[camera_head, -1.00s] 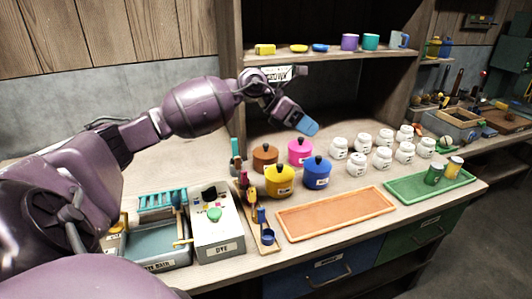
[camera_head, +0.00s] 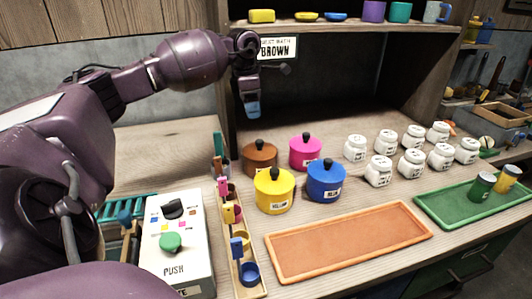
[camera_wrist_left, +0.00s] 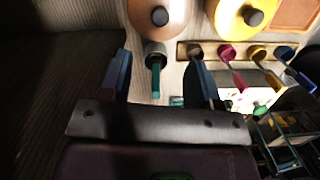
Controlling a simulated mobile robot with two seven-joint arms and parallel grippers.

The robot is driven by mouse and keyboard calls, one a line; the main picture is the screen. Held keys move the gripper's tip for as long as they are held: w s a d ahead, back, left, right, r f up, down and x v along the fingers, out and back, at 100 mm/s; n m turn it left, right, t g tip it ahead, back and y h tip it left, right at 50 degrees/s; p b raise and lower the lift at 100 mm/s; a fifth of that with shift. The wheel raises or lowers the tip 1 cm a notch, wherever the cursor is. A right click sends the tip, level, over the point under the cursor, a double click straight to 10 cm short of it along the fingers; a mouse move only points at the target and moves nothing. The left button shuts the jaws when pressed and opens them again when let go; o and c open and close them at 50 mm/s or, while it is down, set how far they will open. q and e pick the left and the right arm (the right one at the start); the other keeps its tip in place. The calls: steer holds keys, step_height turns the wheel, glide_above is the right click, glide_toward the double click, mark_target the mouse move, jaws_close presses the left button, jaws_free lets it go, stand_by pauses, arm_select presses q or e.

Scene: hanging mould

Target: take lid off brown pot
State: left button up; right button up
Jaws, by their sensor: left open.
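The brown pot (camera_head: 259,162) stands at the back left of a group of lidded pots, with its brown lid on and a dark knob (camera_head: 259,144) on top. In the left wrist view the brown pot (camera_wrist_left: 158,22) shows from above at the top edge. My left gripper (camera_head: 253,110) hangs above the brown pot, pointing down, clear of it. In the left wrist view its two blue fingers (camera_wrist_left: 160,80) are spread apart with nothing held. A teal-handled thing (camera_wrist_left: 155,70) shows between them, lower down. My right gripper is not in view.
The yellow pot (camera_head: 274,192), pink pot (camera_head: 306,151) and blue pot (camera_head: 326,182) stand close by. A rack of coloured scoops (camera_head: 238,240) lies left of them. An orange tray (camera_head: 350,240) is empty in front. White jars (camera_head: 412,163) stand to the right.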

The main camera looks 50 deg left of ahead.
arm_select(q)
glide_above(259, 140)
steer(key=s, duration=0.1)
step_height(259, 140, down, 5)
steer(key=shift+a+f, duration=0.1)
steer(key=shift+w+d+f+b, duration=0.1)
steer(key=shift+w+f+b, duration=0.1)
steer(key=shift+f, duration=0.7)
steer(key=shift+w+d+f+b, duration=0.1)
steer(key=shift+f+b, duration=0.1)
steer(key=shift+f, duration=0.75)
steer(key=shift+w+d+f+b, duration=0.1)
steer(key=shift+f+b, duration=0.1)
steer(key=shift+f, duration=0.7)
steer(key=shift+r, duration=0.1)
steer(key=shift+c, duration=0.3)
steer(key=c, duration=1)
